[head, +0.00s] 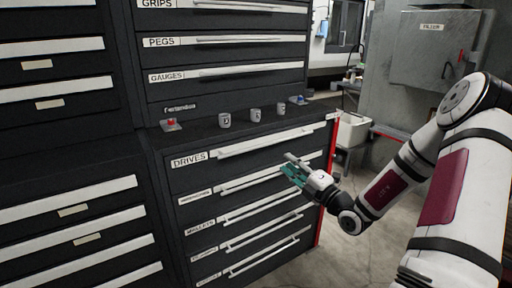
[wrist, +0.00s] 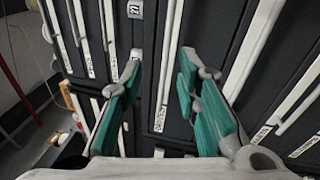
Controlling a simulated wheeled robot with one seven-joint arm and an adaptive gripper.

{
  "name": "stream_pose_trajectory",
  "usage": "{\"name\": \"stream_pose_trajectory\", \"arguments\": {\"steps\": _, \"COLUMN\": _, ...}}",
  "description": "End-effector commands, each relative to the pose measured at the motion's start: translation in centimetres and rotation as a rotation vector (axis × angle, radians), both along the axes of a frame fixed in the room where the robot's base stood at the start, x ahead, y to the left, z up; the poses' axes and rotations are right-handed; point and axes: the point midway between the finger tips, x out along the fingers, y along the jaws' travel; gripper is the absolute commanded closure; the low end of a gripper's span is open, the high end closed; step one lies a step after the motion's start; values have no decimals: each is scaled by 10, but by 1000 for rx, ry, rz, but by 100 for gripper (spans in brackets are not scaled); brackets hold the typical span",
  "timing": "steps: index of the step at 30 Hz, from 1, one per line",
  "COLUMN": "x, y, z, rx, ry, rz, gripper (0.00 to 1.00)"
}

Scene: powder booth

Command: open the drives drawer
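The drives drawer (head: 250,158) is the top drawer of the lower black cabinet, with a white "DRIVES" label (head: 189,160) at its left end and a long pale handle (head: 265,143). Its front looks flush with the cabinet. My gripper (head: 289,165) is in front of the cabinet, a little below the right part of that handle in the head view. In the wrist view my gripper (wrist: 187,66) has its teal fingers spread, with nothing held. A pale handle (wrist: 168,60) and the drives label (wrist: 160,116) show between the fingers. I cannot tell whether a finger touches the cabinet.
Several small cups and parts, including a grey cup (head: 224,120) and a red-topped piece (head: 170,124), stand on the cabinet ledge. Other labelled drawers lie below and above. A white bin (head: 351,130) and a grey wall box (head: 430,50) are at right. Floor is open at lower right.

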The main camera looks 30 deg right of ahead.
Motion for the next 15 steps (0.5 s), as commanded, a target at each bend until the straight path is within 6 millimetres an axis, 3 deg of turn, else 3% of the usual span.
{"name": "stream_pose_trajectory", "arguments": {"steps": 1, "x": -2, "y": -14, "z": -9, "rx": 49, "ry": -1, "rz": -38, "gripper": 70}}
{"name": "stream_pose_trajectory", "arguments": {"steps": 4, "x": -3, "y": -27, "z": -15, "rx": 99, "ry": -3, "rz": -77, "gripper": 70}}
{"name": "stream_pose_trajectory", "arguments": {"steps": 8, "x": 5, "y": -29, "z": -14, "rx": 109, "ry": -4, "rz": -82, "gripper": 70}}
{"name": "stream_pose_trajectory", "arguments": {"steps": 15, "x": 44, "y": -26, "z": -6, "rx": 104, "ry": -5, "rz": -79, "gripper": 70}}
